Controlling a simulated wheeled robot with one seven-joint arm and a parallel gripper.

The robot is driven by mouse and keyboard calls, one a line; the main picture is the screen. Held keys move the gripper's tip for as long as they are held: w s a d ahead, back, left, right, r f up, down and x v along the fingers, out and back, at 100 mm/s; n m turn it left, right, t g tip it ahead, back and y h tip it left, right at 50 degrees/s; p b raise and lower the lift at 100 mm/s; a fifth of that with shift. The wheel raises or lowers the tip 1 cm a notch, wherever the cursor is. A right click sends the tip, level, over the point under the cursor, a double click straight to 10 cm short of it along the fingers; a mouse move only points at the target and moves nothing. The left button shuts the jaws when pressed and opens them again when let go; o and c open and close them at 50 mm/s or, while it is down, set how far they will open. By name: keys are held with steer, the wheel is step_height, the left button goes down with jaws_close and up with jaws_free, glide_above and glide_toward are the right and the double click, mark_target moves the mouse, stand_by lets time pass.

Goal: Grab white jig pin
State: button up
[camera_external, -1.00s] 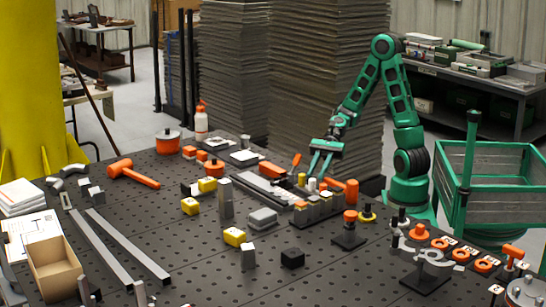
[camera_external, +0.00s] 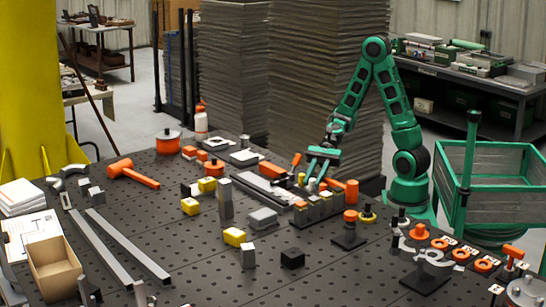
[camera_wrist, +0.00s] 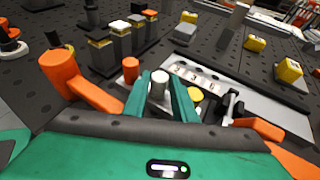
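The white jig pin (camera_wrist: 160,82) stands upright between my gripper's two green fingers in the wrist view; its lower part is hidden. In the external view its pale top (camera_external: 312,184) shows just below the fingertips. My gripper (camera_wrist: 160,92) points down with one finger on each side of the pin. The fingers look parted around it, and I see no clear grip on it. My gripper (camera_external: 316,176) is low over the back of the table in the external view.
Close by are an orange cylinder (camera_wrist: 131,70), a yellow round piece (camera_wrist: 195,95), a numbered grey strip (camera_wrist: 195,76) and a large orange handled piece (camera_wrist: 72,78). Stacked sheets (camera_external: 235,80) rise behind the table.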

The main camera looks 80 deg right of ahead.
steer(key=shift+x, duration=0.85)
steer(key=shift+f, duration=0.1)
jaws_close()
